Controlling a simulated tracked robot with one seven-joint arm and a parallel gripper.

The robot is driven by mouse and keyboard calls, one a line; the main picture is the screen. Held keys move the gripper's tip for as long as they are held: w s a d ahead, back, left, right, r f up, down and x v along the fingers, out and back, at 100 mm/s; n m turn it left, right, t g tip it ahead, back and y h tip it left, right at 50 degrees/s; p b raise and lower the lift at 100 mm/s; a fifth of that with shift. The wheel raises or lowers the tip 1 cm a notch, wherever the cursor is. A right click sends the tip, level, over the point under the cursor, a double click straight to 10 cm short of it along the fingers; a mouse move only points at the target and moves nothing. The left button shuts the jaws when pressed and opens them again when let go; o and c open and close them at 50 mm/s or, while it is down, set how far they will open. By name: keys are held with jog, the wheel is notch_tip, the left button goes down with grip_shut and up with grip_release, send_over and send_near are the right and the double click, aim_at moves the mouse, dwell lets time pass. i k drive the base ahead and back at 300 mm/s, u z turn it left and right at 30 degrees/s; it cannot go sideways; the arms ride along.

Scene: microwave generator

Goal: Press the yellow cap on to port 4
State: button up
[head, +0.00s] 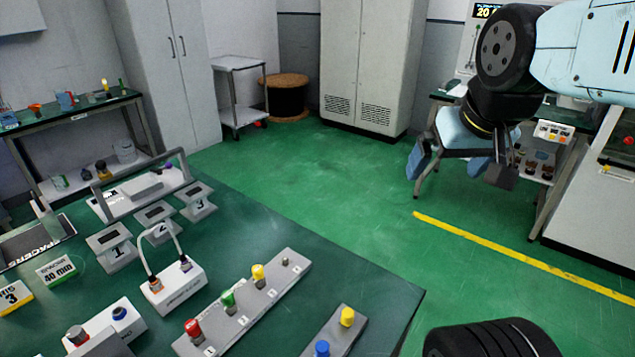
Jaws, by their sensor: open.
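A long grey port strip (242,318) lies on the green table. It carries a red cap (193,328), a green cap (228,298), a yellow cap (258,272) and, at its far right end, a bare dark port stub (285,262). The port numbers are too small to read, so I cannot tell which is port 4. A second grey block (330,335) at the table's front edge holds another yellow cap (347,316) and a blue cap (322,348). My gripper (458,172) is open and empty, up at the right, away from the table and caps.
A white box with a cable loop (175,290) stands left of the strip. Numbered stands (155,215) and a handled grey tray (145,187) are behind it. A workbench (545,150) stands behind my gripper.

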aim_at(347, 314)
jog(key=u, duration=0.6)
jog(key=k, duration=1.55)
jog(key=z, duration=0.7)
jog(key=i, duration=1.05)
jog(key=u, duration=0.05)
